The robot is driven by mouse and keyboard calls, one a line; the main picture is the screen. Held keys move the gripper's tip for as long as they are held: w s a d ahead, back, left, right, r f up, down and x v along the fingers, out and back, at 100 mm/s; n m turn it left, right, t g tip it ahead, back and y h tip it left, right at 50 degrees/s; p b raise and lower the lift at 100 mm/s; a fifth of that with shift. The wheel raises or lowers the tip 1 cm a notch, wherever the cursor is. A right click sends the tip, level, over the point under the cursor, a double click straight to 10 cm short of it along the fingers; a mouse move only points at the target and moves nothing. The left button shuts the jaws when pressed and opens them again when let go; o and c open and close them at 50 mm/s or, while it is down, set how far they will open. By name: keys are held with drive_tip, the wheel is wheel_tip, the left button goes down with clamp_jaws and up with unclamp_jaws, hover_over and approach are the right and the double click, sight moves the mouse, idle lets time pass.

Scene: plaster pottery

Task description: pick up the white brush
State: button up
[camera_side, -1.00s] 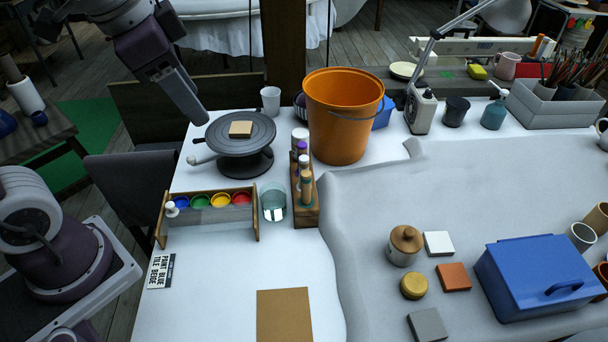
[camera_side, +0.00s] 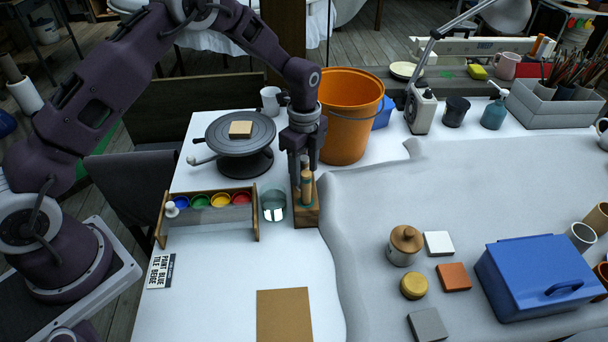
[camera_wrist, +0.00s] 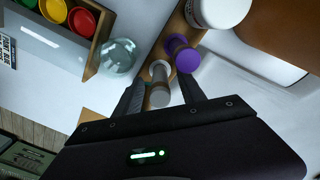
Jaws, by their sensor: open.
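The white brush (camera_wrist: 159,88) stands in a wooden rack (camera_side: 307,215) with a pale round top and a grey part below it in the wrist view. My gripper (camera_wrist: 162,84) is open, pointing down over the rack, with one finger on each side of the white brush; I cannot tell whether either touches it. A purple-topped brush (camera_wrist: 186,58) stands just beyond it, close to the right finger. There my gripper (camera_side: 299,176) hides most of the white and purple brushes.
A white jar (camera_wrist: 218,8) stands by the rack's far end. A glass of water (camera_side: 273,204) and the paint-pot tray (camera_side: 209,220) stand left of the rack. The orange bucket (camera_side: 346,115) is close behind my gripper, the turntable (camera_side: 239,140) to its left.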

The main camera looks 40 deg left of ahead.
drive_tip(key=shift+f, duration=0.3)
clamp_jaws()
wheel_tip(320, 180, up, 10)
drive_tip(key=shift+r, duration=0.1)
idle(0.3)
